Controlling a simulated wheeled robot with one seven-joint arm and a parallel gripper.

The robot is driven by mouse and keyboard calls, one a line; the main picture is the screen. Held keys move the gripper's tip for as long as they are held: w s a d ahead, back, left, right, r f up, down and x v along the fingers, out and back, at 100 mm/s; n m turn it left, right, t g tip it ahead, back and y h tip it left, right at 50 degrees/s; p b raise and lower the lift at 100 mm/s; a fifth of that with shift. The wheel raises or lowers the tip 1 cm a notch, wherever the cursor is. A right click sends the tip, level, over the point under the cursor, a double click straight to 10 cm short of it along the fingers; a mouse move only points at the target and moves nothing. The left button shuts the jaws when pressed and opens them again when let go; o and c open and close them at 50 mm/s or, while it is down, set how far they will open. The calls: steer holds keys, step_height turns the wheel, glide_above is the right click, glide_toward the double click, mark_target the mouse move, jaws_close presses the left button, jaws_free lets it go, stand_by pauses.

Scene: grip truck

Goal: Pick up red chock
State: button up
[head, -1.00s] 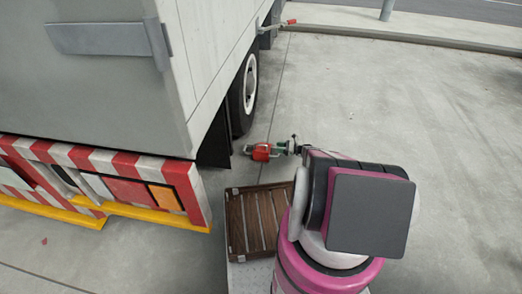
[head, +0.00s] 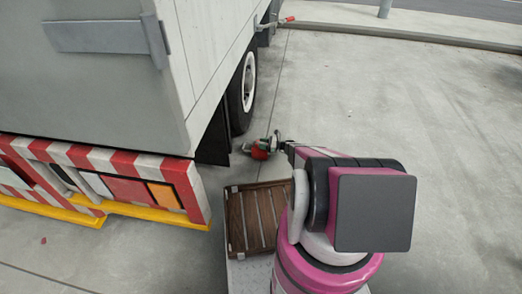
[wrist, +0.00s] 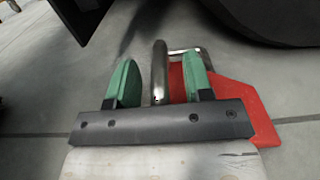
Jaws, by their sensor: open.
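The red chock (head: 258,154) lies on the concrete beside the truck's rear wheel in the head view. In the wrist view its red body (wrist: 240,100) shows behind and to the right of my gripper (wrist: 159,62). A grey metal handle (wrist: 159,72) of the chock stands between my two green fingers, with a gap visible on either side. My gripper (head: 270,145) is open and right at the chock. Part of the chock is hidden behind the right finger and the gripper's dark front bar.
The truck's dark wheel (head: 243,95) stands just behind the chock. The truck's striped red and white rear (head: 110,180) is at left. A brown slatted crate (head: 236,222) sits in front, beside my arm. Open concrete (head: 400,110) lies to the right.

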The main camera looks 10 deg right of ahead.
jaws_close()
steer(key=shift+r, duration=0.1)
stand_by(1.3)
